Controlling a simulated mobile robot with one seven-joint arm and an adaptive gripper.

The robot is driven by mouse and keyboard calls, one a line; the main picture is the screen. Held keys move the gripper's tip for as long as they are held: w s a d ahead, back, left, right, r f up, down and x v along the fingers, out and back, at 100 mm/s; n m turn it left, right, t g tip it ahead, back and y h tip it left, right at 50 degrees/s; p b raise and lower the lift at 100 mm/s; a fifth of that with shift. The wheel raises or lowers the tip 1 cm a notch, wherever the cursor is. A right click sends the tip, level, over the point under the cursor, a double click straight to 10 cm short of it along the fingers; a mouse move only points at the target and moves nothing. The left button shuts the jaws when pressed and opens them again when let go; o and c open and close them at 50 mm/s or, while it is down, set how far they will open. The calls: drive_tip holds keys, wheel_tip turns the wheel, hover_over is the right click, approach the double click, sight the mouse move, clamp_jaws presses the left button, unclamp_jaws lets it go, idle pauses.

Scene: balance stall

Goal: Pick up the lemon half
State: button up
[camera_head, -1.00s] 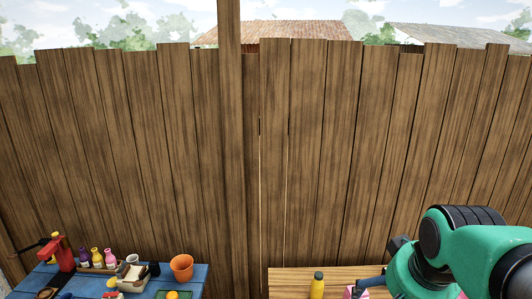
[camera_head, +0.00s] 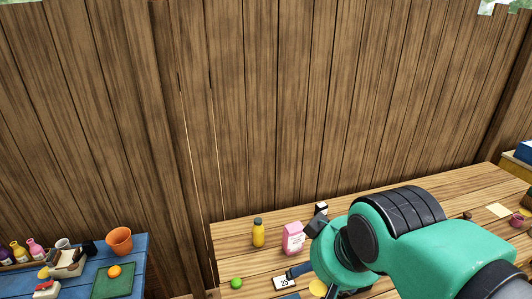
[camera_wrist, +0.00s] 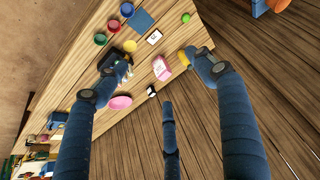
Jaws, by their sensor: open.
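A small round yellow thing, which looks like the lemon half (camera_head: 318,287), lies on the wooden table, partly hidden by my arm in the head view. It also shows in the wrist view (camera_wrist: 130,46), just beyond the left fingertip; its cut face cannot be made out. My gripper (camera_wrist: 158,68) is open and empty, its dark blue fingers spread wide above the table. In the head view my arm hides most of it.
A pink box (camera_wrist: 162,68) stands between the fingers in the wrist view, with a yellow bottle (camera_head: 258,233) close to the right fingertip. A number card (camera_head: 285,281), a green ball (camera_head: 236,283) and several coloured bowls are nearby. A blue table (camera_head: 138,255) stands at left.

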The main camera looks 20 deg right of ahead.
idle(0.4)
drive_tip(key=w+d+f+g+h, duration=0.15)
drive_tip(key=w+d+f, duration=0.25)
drive_tip(key=w+d, duration=0.7)
drive_tip(key=w+d+f+g+y, duration=0.15)
drive_tip(key=w+d+f, duration=0.25)
drive_tip(key=w+d, duration=0.7)
drive_tip(key=w+d+f+g, duration=0.1)
drive_tip(key=d+f, duration=1.5)
drive_tip(key=f, duration=0.1)
drive_tip(key=w+d+f+m+g+p, duration=0.1)
drive_tip(key=d+f, duration=0.7)
drive_tip(key=d, duration=0.1)
drive_tip(key=shift+w+f+g, duration=0.3)
drive_tip(key=shift+f, duration=0.05)
drive_tip(key=shift+f, duration=0.1)
drive_tip(key=shift+f+b, duration=0.45)
drive_tip(key=shift+f, duration=3.75)
